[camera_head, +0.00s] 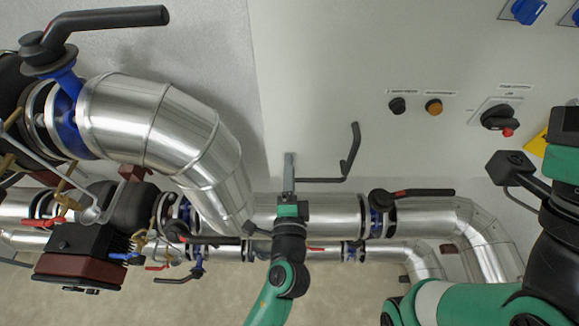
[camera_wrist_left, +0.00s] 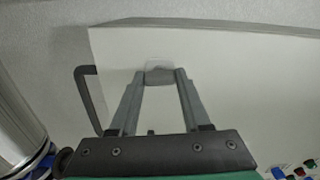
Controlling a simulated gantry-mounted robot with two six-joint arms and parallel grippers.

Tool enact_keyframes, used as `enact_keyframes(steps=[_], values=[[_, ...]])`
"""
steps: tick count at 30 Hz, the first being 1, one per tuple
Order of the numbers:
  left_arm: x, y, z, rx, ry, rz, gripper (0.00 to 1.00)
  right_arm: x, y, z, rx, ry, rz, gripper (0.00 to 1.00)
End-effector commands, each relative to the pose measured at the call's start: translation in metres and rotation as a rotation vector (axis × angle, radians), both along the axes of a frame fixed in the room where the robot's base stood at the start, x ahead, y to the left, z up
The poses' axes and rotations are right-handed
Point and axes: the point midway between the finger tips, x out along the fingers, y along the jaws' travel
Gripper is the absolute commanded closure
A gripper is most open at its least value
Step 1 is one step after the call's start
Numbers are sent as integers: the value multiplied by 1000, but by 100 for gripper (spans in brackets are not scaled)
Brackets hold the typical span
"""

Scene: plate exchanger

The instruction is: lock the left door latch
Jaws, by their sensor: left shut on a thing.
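My left gripper (camera_head: 289,158) is upright against the pale cabinet door in the head view. In the left wrist view, my left gripper (camera_wrist_left: 158,77) has its two fingers closed on a small grey rounded piece (camera_wrist_left: 159,73), which looks like the door latch. A dark bent handle (camera_head: 350,160) stands just right of the fingers in the head view.
Silver pipes (camera_head: 420,215) run across below the gripper, with a black-handled valve (camera_head: 415,192). A large curved pipe (camera_head: 165,125) stands at the left. Buttons and a rotary switch (camera_head: 497,116) are on the cabinet (camera_head: 330,60) at the right. The panel above the gripper is clear.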

Motion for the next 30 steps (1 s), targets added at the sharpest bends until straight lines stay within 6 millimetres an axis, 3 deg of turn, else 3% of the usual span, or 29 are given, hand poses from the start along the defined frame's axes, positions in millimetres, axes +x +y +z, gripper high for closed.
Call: enact_keyframes(steps=[9,24,25,29,30], values=[[0,0,0,113,-1,-1,100,0,0,6,0,0,0,52],[0,0,0,132,-2,0,100,0,0,6,0,0,0,52],[0,0,0,132,-2,0,47,0,0,6,0,0,0,52],[0,0,0,131,-2,0,24,0,0,6,0,0,0,52],[0,0,0,130,-1,0,22,0,0,6,0,0,0,52]])
